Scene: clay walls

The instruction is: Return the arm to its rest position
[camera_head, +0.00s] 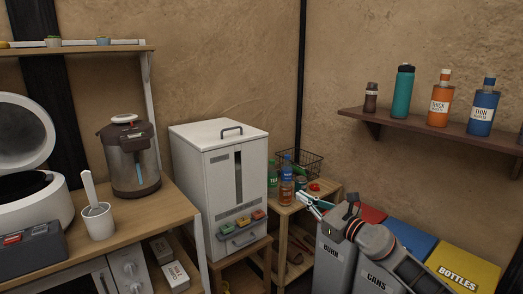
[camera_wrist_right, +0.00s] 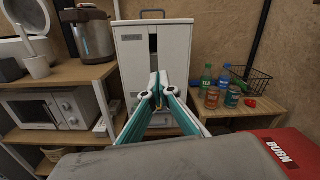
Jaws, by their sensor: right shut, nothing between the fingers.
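My right arm comes in from the lower right in the head view, and its gripper (camera_head: 312,201) is over the bins, in front of the small wooden stand. The gripper also shows in the right wrist view (camera_wrist_right: 159,82), with its teal-lined fingers brought together at the tips and nothing between them. In that view the fingertips overlap the white cabinet (camera_wrist_right: 128,60) behind them. My left gripper is not in view.
Lidded bins with red, blue (camera_head: 408,238) and yellow (camera_head: 464,268) tops stand below and beside my right arm. Bottles (camera_head: 286,188) and a wire basket (camera_head: 312,162) are on the stand. A wall shelf (camera_head: 428,129) holds several bottles above.

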